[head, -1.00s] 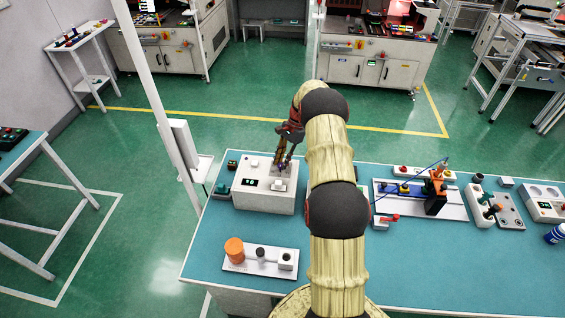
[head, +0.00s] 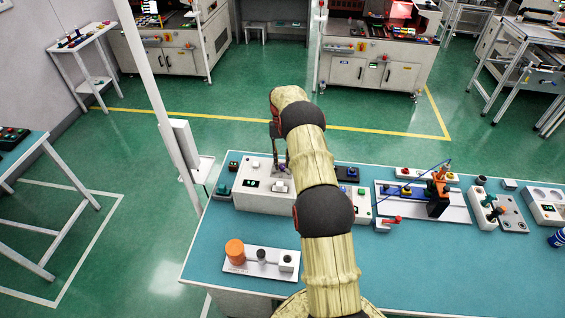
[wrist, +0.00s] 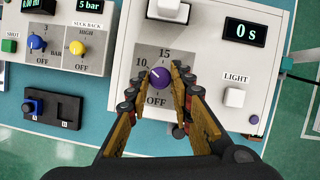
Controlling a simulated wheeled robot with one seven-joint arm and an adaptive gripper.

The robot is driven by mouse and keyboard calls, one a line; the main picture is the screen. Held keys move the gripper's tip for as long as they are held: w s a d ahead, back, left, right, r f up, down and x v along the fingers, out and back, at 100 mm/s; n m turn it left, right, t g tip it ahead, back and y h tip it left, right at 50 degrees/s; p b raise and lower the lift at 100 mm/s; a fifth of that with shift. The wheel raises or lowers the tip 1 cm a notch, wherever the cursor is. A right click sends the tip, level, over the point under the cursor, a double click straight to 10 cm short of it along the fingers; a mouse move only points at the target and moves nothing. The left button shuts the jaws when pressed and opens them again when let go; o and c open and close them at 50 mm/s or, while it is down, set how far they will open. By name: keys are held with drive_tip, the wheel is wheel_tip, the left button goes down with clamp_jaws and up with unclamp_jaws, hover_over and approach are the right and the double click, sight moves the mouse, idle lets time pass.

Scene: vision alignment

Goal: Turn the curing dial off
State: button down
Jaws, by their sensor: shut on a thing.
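The curing dial is a small purple knob (wrist: 159,78) on a grey plate marked 10, 15 and OFF, on a white box (head: 262,203). Its pale mark points to the upper left in the wrist view, on the side of the 10. My gripper (wrist: 161,72) has one finger on each side of the knob and is shut on it. The fingers cover part of the plate's lettering. The box's display (wrist: 245,32) reads 0 s. In the head view my gripper (head: 280,165) reaches down onto the box top.
A white LIGHT switch (wrist: 235,97) sits beside the dial. A grey box with a yellow knob (wrist: 78,48) and a blue knob (wrist: 36,43) stands to the left in the wrist view. The orange cylinder's board (head: 235,268) is in front, with clear blue mat around it.

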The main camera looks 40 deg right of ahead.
drive_tip(key=n, duration=0.2)
drive_tip(key=n+h, duration=0.1)
drive_tip(key=n, duration=0.1)
drive_tip(key=n+g+h, duration=0.1)
drive_tip(key=n, duration=0.1)
drive_tip(key=shift+w+a+r+n, duration=0.1)
drive_tip(key=shift+a+n, duration=0.2)
drive_tip(key=n+h, duration=0.1)
drive_tip(key=n, duration=0.2)
drive_tip(key=n+h, duration=0.1)
drive_tip(key=n, duration=0.2)
drive_tip(key=shift+a+h+p, duration=0.2)
drive_tip(key=shift+h+p, duration=0.15)
drive_tip(key=shift+h, duration=0.05)
drive_tip(key=n, duration=0.2)
drive_tip(key=n+t+h+p, duration=0.1)
drive_tip(key=n, duration=0.1)
drive_tip(key=n+t, duration=0.1)
drive_tip(key=n, duration=0.1)
drive_tip(key=shift+s+a+n+h, duration=0.2)
drive_tip(key=shift+s+n+h, duration=0.05)
drive_tip(key=shift+n+h, duration=0.15)
drive_tip(key=n+t+p, duration=0.1)
drive_tip(key=n, duration=0.1)
drive_tip(key=n+t+p, duration=0.1)
drive_tip(key=n, duration=0.2)
drive_tip(key=shift+s+h, duration=0.15)
drive_tip(key=shift+h, duration=0.25)
drive_tip(key=c, duration=1.6)
unclamp_jaws()
